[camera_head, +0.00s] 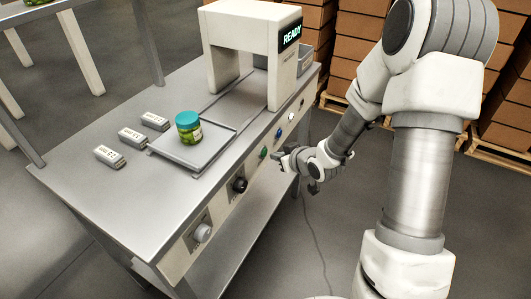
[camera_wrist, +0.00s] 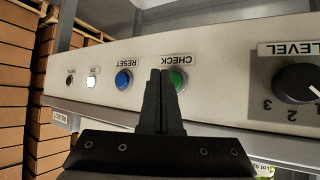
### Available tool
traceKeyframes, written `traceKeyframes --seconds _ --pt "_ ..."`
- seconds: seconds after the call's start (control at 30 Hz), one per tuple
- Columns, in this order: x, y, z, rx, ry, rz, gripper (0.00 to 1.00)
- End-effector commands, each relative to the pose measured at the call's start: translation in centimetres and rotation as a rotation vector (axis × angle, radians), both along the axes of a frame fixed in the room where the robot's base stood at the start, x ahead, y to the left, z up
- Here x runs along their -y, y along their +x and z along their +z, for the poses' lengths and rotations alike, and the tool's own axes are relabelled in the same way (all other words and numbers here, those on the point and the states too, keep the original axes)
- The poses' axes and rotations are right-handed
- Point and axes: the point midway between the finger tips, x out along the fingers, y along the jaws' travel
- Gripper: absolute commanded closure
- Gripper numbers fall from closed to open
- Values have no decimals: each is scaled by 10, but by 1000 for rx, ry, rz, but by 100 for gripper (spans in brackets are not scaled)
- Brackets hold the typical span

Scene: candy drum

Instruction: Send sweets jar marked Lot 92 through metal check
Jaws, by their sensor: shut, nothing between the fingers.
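A green sweets jar with a teal lid (camera_head: 188,125) stands upright on the flat tray (camera_head: 172,153) in front of the white check arch (camera_head: 225,22). Its lot mark is unreadable in the head view; in the wrist view a partly cut-off label (camera_wrist: 264,169) beside green seems to read Lot 92. The arch's display (camera_head: 291,36) says READY. My gripper (camera_head: 279,154) is shut and empty at the bench's front panel. In the wrist view its fingertips (camera_wrist: 160,74) overlap the panel just beside the green CHECK button (camera_wrist: 178,79); I cannot tell whether they touch it.
The blue RESET button (camera_wrist: 124,79), a lit white button (camera_wrist: 92,83) and a LEVEL dial (camera_wrist: 299,84) share the panel. Several small labelled grey blocks, one nearest the left (camera_head: 109,156), lie on the bench. Stacked cartons (camera_head: 357,50) stand behind. The bench's left front is clear.

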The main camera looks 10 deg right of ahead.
Motion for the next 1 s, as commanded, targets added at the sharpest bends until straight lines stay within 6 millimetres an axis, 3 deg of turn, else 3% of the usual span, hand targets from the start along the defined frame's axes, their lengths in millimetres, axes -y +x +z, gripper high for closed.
traceKeyframes --seconds 1.0 --pt "-6 5 0 1 0 1 100"
